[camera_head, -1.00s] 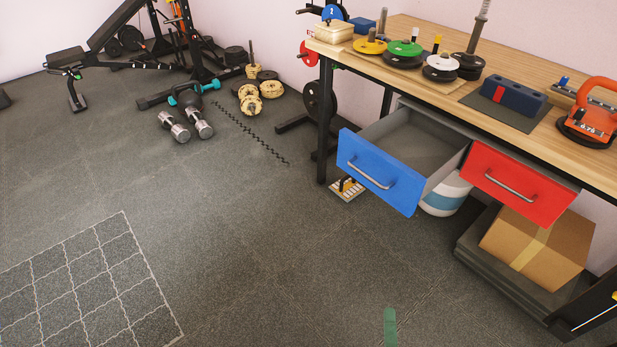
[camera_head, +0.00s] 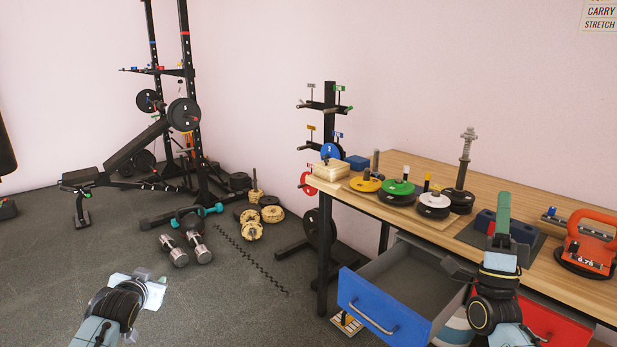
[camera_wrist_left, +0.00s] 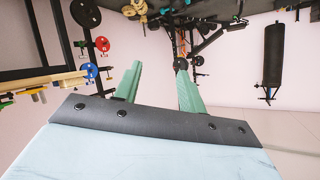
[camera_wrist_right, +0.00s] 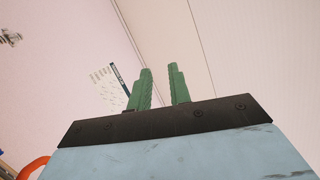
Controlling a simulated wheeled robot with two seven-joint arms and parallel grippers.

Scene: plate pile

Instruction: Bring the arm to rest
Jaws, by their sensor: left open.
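My left arm (camera_head: 115,305) is low at the left in the head view, over the floor and clear of the bench. Its fingers are not clear there. In the left wrist view my left gripper (camera_wrist_left: 158,85) has its green fingers wide apart and empty. My right gripper (camera_head: 503,210) points up in front of the bench at the right in the head view, partly covering the blue block and red drawer. In the right wrist view its green fingers (camera_wrist_right: 160,85) stand a small gap apart with nothing between them.
The wooden bench (camera_head: 455,168) carries weight plates, a dark blue block (camera_head: 520,232) and an orange-handled weight (camera_head: 587,245). The blue drawer (camera_head: 368,308) stands pulled out, near my right arm. The red drawer (camera_head: 550,325) is beside it. Dumbbells (camera_head: 173,250) lie on the floor behind my left arm.

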